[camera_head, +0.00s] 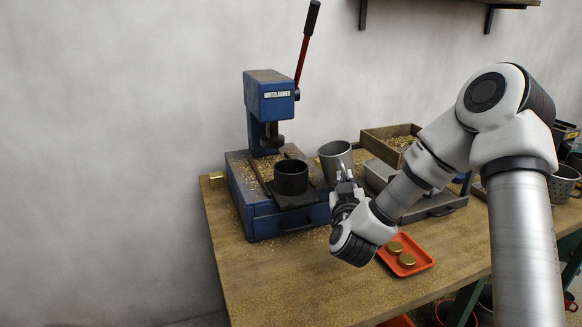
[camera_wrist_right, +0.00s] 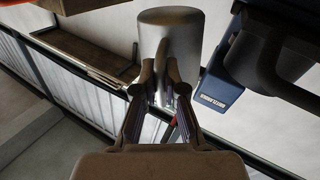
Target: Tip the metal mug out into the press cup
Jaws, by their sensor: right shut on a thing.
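The metal mug (camera_head: 335,158) is grey and stands close to upright in the head view, just right of the press cup. My right gripper (camera_head: 345,178) is shut on its handle. In the right wrist view the mug (camera_wrist_right: 171,32) fills the top middle, with the gripper fingers (camera_wrist_right: 162,90) closed around the handle. The press cup (camera_head: 291,178) is a dark cylinder on the bed of the blue press (camera_head: 268,97). The mug's contents cannot be seen. My left gripper is not in view.
The press lever (camera_head: 304,50) rises above the press. A wooden box of brass chips (camera_head: 393,143) and a grey tray (camera_head: 428,207) lie to the right. A red tray (camera_head: 408,261) holds brass discs.

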